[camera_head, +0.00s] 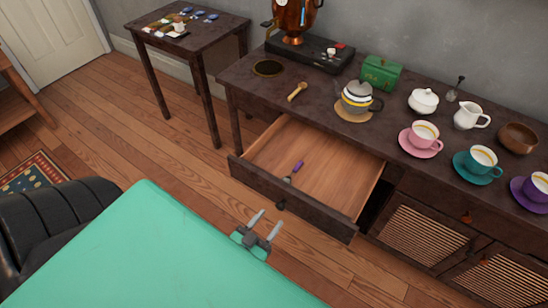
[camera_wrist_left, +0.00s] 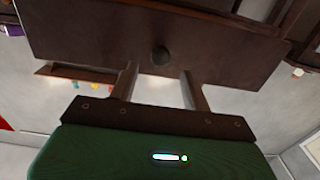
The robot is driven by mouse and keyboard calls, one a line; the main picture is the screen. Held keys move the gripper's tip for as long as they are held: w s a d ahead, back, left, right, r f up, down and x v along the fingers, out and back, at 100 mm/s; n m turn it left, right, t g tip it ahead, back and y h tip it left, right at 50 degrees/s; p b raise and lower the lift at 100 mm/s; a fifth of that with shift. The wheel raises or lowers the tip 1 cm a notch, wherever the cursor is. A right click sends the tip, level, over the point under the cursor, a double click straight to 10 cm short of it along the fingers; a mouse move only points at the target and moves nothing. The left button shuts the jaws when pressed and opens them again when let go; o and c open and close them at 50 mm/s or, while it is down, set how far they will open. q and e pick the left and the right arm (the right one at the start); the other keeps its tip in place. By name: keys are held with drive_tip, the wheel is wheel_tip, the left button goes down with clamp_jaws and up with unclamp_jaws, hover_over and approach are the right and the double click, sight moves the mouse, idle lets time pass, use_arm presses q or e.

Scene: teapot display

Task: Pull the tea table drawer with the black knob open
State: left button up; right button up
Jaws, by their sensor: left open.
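The tea table drawer (camera_head: 330,170) stands pulled out from the dark wooden tea table (camera_head: 310,88), its light wooden floor showing. Its black knob (camera_head: 280,204) is on the dark front panel; in the left wrist view the round knob (camera_wrist_left: 161,56) shows just beyond and between the fingertips. My left gripper (camera_head: 265,224) is open and empty in front of the drawer front, with its two fingers pointing toward it. In the left wrist view the open fingers (camera_wrist_left: 158,80) are apart, and the knob is not clasped. My right gripper is not in view.
A purple-handled utensil (camera_head: 297,169) lies in the drawer. On the tabletop are a teapot (camera_head: 357,98), a green box (camera_head: 381,72), a pink cup (camera_head: 425,134) and a teal cup (camera_head: 482,158). A side table (camera_head: 186,36) stands at the back left. Floor left of the drawer is clear.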

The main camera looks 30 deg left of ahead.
use_arm(q)
drive_tip(key=s, duration=0.9)
drive_tip(key=shift+s, duration=0.25)
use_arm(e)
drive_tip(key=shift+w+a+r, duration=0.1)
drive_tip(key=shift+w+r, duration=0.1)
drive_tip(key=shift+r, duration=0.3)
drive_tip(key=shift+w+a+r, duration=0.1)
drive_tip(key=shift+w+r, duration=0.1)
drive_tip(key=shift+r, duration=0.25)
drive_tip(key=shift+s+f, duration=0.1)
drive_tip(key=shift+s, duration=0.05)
